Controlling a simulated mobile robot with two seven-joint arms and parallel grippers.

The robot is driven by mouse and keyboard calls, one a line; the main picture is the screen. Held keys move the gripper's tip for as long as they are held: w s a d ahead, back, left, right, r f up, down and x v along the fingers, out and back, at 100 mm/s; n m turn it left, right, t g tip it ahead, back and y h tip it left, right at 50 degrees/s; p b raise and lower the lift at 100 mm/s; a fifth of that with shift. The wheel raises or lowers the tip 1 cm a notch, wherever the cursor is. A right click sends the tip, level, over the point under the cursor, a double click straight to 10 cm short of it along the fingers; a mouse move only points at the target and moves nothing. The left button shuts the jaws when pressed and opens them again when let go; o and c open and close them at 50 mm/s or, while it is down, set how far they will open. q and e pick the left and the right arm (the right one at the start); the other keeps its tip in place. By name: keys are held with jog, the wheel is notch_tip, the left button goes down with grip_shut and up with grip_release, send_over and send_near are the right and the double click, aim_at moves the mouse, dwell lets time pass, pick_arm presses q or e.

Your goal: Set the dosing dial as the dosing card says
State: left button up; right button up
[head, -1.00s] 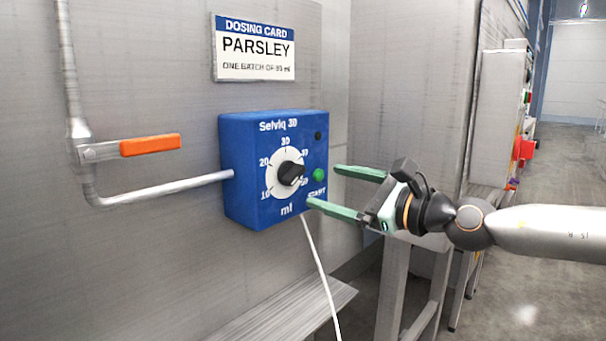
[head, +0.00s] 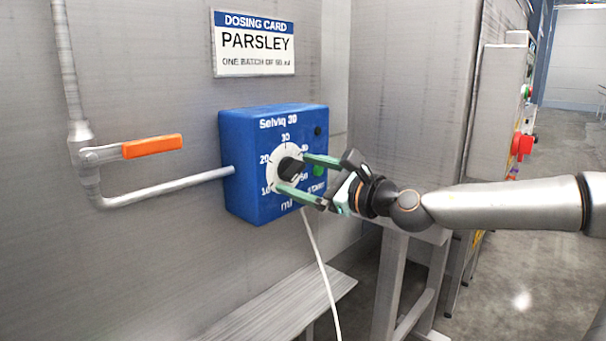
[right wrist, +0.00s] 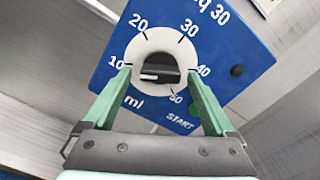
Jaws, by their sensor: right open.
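The dosing card (head: 254,44) on the wall reads PARSLEY, one batch, with an ml figure too blurred to read surely. The blue dosing box (head: 237,150) below it carries a black dial knob (head: 291,166) on a white disc, with marks from 10 to 50 ml. In the right wrist view the knob (right wrist: 160,68) lies roughly level, with a pale mark near its left end; I cannot tell its setting surely. My right gripper (head: 292,172) is open, its green fingers on either side of the knob, apparently without gripping it. My left gripper is out of view.
A green START button (head: 318,171) sits just right of the dial, close to the upper finger. A pipe with an orange lever (head: 152,146) enters the box from the left. A white cable (head: 320,265) hangs below, beside a metal bench (head: 290,310).

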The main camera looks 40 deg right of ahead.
jog(key=c, duration=1.4)
